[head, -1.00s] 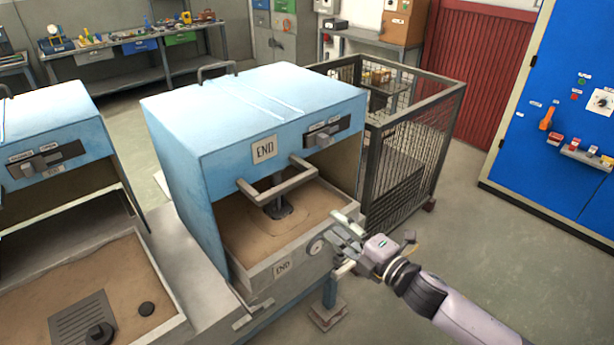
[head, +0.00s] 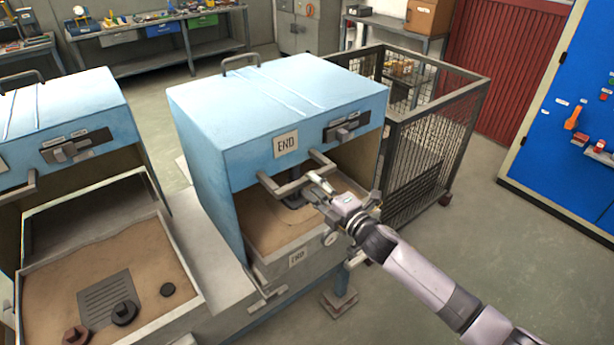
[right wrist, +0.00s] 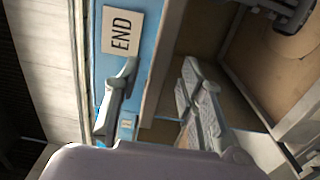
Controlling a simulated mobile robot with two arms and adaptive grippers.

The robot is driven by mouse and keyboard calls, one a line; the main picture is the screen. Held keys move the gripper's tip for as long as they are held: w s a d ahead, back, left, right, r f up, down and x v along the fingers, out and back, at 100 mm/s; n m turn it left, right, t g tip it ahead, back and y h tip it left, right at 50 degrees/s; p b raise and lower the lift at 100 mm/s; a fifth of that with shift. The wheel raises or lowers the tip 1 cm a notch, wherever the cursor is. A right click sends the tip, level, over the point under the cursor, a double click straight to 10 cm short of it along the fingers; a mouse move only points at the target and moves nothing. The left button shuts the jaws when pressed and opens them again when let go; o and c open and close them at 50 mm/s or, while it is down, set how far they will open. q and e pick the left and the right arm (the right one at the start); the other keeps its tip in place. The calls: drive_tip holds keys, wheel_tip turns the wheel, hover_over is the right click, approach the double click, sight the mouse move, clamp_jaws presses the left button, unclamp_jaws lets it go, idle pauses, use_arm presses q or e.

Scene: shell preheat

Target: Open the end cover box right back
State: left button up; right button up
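The end box has a blue cover (head: 270,105) with an END sign (head: 286,143), also large in the right wrist view (right wrist: 122,32). The cover stands over a sand-filled tray (head: 268,236), with its front side open below the blue panel. A grey bar handle (head: 290,186) sticks out from the cover's lower front edge. My right gripper (head: 318,187) is at the right part of this handle. In the right wrist view its two fingers (right wrist: 155,100) are apart, on either side of a grey-brown strip. I cannot tell whether they touch the handle. My left gripper is not in view.
A second blue box (head: 70,115) with its own sand tray (head: 60,262) stands at the left. A wire mesh cage (head: 435,140) stands close behind and right of the end box. A blue cabinet (head: 560,130) is at far right. Floor is free at the front right.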

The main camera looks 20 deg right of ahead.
sight(309, 183)
drive_tip(key=shift+x, duration=1.75)
drive_tip(key=shift+c, duration=0.2)
clamp_jaws()
